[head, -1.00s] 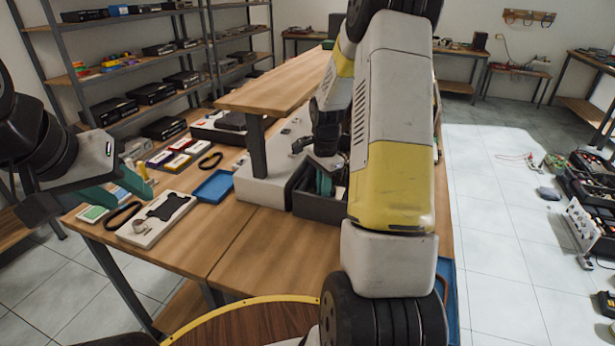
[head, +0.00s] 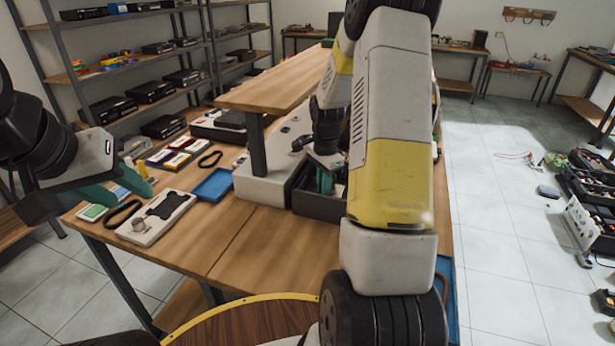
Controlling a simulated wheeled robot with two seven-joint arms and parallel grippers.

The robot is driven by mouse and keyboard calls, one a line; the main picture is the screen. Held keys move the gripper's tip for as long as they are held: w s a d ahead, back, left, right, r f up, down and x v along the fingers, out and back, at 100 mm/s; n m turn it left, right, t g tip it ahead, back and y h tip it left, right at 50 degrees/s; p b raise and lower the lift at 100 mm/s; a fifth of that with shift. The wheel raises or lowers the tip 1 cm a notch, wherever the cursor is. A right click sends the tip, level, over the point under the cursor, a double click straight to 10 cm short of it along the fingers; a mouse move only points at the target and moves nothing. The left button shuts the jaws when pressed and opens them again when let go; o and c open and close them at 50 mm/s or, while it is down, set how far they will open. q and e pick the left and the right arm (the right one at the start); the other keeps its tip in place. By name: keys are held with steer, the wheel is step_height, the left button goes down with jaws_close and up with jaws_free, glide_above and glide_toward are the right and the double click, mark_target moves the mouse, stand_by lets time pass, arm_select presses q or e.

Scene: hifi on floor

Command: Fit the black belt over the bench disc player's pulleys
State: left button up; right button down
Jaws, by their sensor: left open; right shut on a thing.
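A black belt loop (head: 122,215) lies on the wooden bench at the left, beside a white tray (head: 140,238) holding a flat black part and a small silver round part. A second black loop (head: 210,159) lies further back. My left gripper (head: 134,194) is open, its teal fingers above the bench's left edge near the first loop, apart from it as far as I can tell. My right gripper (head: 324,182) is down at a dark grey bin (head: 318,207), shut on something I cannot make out. A pale, box-like unit (head: 262,190) under the raised shelf may be the player; its pulleys cannot be made out.
A blue tray (head: 213,186) lies at the bench's middle. Small coloured boxes (head: 180,158) stand behind the belts. A raised wooden shelf (head: 275,85) on a dark post overhangs the bench. The front of the bench (head: 265,250) is clear. My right arm covers much of the right side.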

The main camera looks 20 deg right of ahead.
steer(key=shift+f, duration=0.45)
steer(key=c, duration=1.5)
jaws_free()
steer(key=shift+o, duration=0.2)
step_height(320, 180, up, 8)
steer(key=shift+f, duration=0.1)
step_height(320, 180, up, 7)
stand_by(0.3)
